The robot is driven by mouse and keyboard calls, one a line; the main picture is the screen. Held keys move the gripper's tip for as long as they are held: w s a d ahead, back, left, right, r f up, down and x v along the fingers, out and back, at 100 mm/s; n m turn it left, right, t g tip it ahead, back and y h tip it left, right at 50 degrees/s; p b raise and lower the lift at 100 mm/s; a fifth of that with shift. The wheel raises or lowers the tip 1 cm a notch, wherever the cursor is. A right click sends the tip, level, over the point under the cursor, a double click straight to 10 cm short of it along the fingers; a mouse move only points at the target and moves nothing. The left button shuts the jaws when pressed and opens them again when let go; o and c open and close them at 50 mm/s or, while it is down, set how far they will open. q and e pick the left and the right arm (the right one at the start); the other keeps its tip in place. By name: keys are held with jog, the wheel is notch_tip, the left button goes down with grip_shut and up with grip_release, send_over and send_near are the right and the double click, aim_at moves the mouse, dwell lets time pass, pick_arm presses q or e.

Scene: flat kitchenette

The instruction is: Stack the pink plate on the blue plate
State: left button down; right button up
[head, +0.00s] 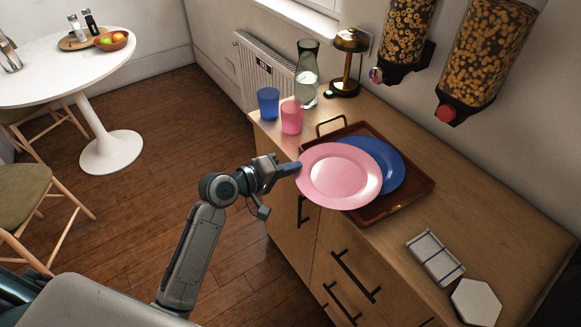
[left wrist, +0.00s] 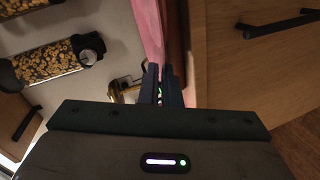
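The pink plate (head: 338,176) is at the counter's front edge in the head view, overlapping the blue plate from the camera's side. The blue plate (head: 391,168) lies in the brown tray, its left part hidden by the pink plate. My left gripper (head: 293,168) is at the pink plate's left rim. In the left wrist view, the fingers (left wrist: 164,80) are close together with the pink plate's edge (left wrist: 152,30) at their tips, so the gripper appears shut on the rim. Whether the pink plate touches the blue one is unclear. My right gripper is not in view.
The brown tray (head: 424,186) with a brass handle sits on the wooden counter (head: 480,215). A pink cup (head: 292,117), blue cup (head: 268,103), carafe (head: 307,75) and lamp (head: 347,62) stand behind. Cereal dispensers (head: 480,60) hang above. A hexagonal white piece (head: 476,302) lies at right.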

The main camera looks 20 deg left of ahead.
pick_arm(q)
jog(key=c, duration=2)
grip_release()
jog(key=shift+f, duration=0.1)
jog(key=o, duration=0.4)
jog(key=shift+c, duration=0.2)
jog(key=b+v, duration=0.1)
jog(key=v, duration=1.1)
